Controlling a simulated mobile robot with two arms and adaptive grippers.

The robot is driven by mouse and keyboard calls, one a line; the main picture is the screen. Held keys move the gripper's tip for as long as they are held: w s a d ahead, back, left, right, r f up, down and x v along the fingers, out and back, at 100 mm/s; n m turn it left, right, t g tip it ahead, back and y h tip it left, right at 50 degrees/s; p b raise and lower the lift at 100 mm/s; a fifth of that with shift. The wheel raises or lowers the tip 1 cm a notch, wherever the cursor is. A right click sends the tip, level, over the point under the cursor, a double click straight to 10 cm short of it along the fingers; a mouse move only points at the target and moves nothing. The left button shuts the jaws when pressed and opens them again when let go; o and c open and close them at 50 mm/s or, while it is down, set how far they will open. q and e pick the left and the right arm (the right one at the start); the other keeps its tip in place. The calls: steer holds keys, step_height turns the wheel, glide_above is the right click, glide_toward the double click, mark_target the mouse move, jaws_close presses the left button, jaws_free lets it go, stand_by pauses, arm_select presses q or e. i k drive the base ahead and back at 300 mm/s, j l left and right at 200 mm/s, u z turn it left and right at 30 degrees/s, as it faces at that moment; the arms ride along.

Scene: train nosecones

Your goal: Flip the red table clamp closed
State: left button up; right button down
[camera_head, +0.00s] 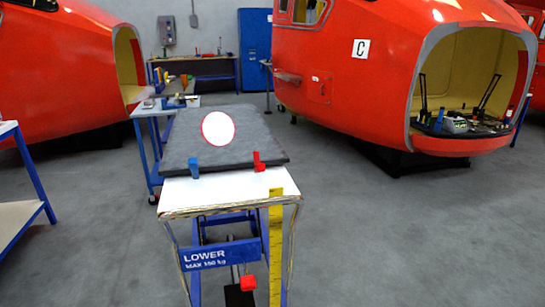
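The red table clamp (259,162) is at the front edge of the dark grey slab on the lift table, right of centre. Part of it stands up above the slab and part reaches down over the front edge; at this size I cannot tell exactly how its lever sits. A blue clamp (194,168) is on the same edge to the left. The grey slab (265,142) carries a white oval with a red rim (218,128). Neither of my grippers is in view.
The lift table (230,192) has a yellow measuring strip (276,245) and a red knob (248,283) below. Red nosecones stand left (60,60) and right (350,80). A blue-legged workbench (20,195) is at the left edge. Grey floor is clear at the front right.

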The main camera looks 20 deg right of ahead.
mark_target(260, 167)
steer(key=i+l, duration=0.2)
steer(key=l, duration=0.15)
steer(key=i+l+u, duration=0.15)
steer(key=l, duration=0.25)
steer(key=i+l, duration=0.15)
steer(key=l, duration=0.25)
steer(key=i+l+u, duration=0.15)
steer(key=l, duration=0.2)
steer(key=i+l, duration=0.2)
steer(key=l, duration=0.2)
steer(key=i+l+u, duration=0.1)
steer(key=l, duration=0.35)
steer(key=i+l+u, duration=0.1)
steer(key=l, duration=0.3)
